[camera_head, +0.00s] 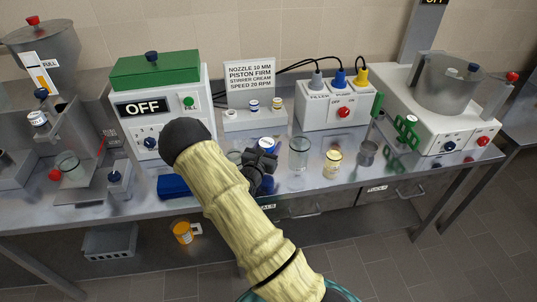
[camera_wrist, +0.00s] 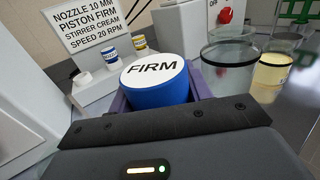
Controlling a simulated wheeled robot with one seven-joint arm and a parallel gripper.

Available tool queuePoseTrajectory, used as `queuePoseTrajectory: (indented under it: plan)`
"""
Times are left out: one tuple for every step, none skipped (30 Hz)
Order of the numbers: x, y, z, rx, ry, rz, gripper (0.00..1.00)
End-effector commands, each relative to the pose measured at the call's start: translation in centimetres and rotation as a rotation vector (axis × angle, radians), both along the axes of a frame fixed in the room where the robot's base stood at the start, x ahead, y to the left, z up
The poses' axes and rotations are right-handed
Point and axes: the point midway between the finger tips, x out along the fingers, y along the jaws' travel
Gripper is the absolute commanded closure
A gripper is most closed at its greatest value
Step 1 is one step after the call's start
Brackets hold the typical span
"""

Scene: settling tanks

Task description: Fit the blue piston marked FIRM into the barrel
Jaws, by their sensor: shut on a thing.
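My gripper (camera_head: 262,160) is shut on the blue piston (camera_wrist: 155,95), whose white top reads FIRM. The piston stands upright between the jaws in the wrist view. In the head view the white top (camera_head: 267,143) shows just beyond the dark jaws, over the steel bench, right of the green-topped OFF machine. I cannot tell whether the piston touches the bench. No part is clearly readable as the barrel.
A clear glass (camera_head: 299,153), a cream-filled jar (camera_head: 333,163) and a metal cup (camera_head: 367,152) stand right of my gripper. Behind are a rack (camera_head: 240,122) with small capped parts, a sign (camera_head: 250,75) and a switch box (camera_head: 325,115). A blue block (camera_head: 172,187) lies left.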

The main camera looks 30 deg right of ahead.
Motion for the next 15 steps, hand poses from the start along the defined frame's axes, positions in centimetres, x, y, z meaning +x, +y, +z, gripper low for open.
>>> queuePoseTrajectory:
  plan:
    - [0.0, 0.0, 0.1, -0.001, -0.001, 0.001, 0.79]
    - [0.0, 0.0, 0.1, -0.001, -0.001, 0.001, 0.79]
    - [0.0, 0.0, 0.0, -0.001, -0.001, 0.001, 0.79]
    - [0.0, 0.0, -0.1, -0.001, 0.000, 0.002, 0.79]
    - [0.0, 0.0, -0.3, -0.001, 0.001, 0.001, 0.79]
    - [0.0, 0.0, -0.6, -0.002, 0.002, 0.000, 0.79]
    - [0.0, 0.0, -1.0, -0.001, 0.003, 0.000, 0.79]
    - [0.0, 0.0, -1.3, -0.002, 0.002, 0.001, 0.79]
    - [0.0, 0.0, -1.9, -0.002, 0.004, 0.001, 0.79]
    - [0.0, 0.0, -2.3, -0.001, 0.003, 0.002, 0.79]
    - [0.0, 0.0, -2.8, -0.001, 0.003, 0.002, 0.79]
    - [0.0, 0.0, -3.3, -0.001, 0.003, 0.001, 0.79]
    - [0.0, 0.0, -3.6, -0.001, 0.001, 0.001, 0.79]
    - [0.0, 0.0, -3.8, -0.001, 0.001, 0.000, 0.79]
    - [0.0, 0.0, -4.0, -0.001, 0.000, 0.000, 0.79]
